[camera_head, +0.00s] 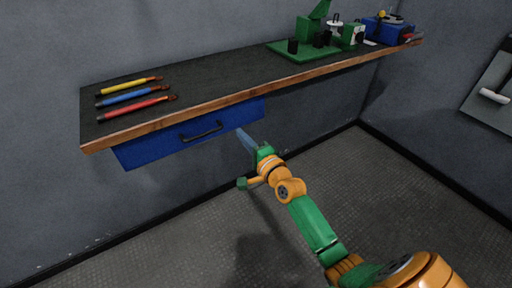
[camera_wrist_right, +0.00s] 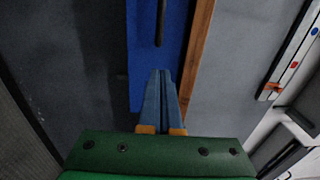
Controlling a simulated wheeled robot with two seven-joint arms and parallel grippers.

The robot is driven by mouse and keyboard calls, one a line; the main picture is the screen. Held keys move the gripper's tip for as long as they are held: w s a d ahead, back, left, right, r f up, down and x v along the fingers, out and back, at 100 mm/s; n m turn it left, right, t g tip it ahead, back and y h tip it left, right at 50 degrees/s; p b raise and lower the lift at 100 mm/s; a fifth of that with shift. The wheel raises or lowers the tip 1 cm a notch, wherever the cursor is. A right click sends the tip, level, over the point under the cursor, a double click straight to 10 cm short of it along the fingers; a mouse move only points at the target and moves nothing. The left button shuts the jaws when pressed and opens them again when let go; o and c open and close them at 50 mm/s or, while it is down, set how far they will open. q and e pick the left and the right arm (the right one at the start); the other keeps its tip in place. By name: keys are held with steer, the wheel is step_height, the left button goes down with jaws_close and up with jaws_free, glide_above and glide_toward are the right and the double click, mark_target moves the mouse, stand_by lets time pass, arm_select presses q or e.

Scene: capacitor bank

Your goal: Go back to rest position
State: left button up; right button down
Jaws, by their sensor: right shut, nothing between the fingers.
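My right arm, green and orange, reaches up from the lower right in the head view. Its gripper (camera_head: 247,141) is below the shelf's front edge, by the right end of the blue drawer (camera_head: 150,152). In the right wrist view the gripper's blue-grey fingers (camera_wrist_right: 160,88) are together with nothing between them. They point toward the blue drawer front (camera_wrist_right: 143,50) and its black handle (camera_wrist_right: 160,22). I cannot tell whether the fingertips touch the drawer. The drawer appears shut under the shelf. My left gripper is not in view.
A dark shelf with a wooden edge (camera_head: 215,107) runs along the wall. Yellow, blue and red tools (camera_head: 135,109) lie at its left end. A green device (camera_head: 311,38) and a blue box (camera_head: 386,28) stand at its right. A panel (camera_head: 490,93) hangs at far right. The floor below is clear.

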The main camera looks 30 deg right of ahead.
steer(key=s, duration=0.6)
steer(key=s+a+f+n+g+p, duration=0.1)
steer(key=s+f+n+g+p, duration=0.15)
steer(key=f, duration=0.55)
steer(key=s+f+n+g+p, duration=0.1)
steer(key=s+f+n+g, duration=0.15)
steer(key=f, duration=0.55)
steer(key=s+a+f+n+g+p, duration=0.25)
steer(key=s+f+n+g, duration=0.35)
steer(key=s+f, duration=0.6)
steer(key=s+a+f+n+g+p, duration=0.1)
steer(key=s+f+n+g, duration=0.2)
steer(key=s, duration=0.8)
steer(key=s+a+f+n+g+p, duration=0.1)
steer(key=s+f+n+g, duration=0.2)
steer(key=s+n, duration=0.3)
steer(key=s+f, duration=0.1)
steer(key=s, duration=0.4)
steer(key=shift+h, duration=0.3)
steer(key=shift+s, duration=0.1)
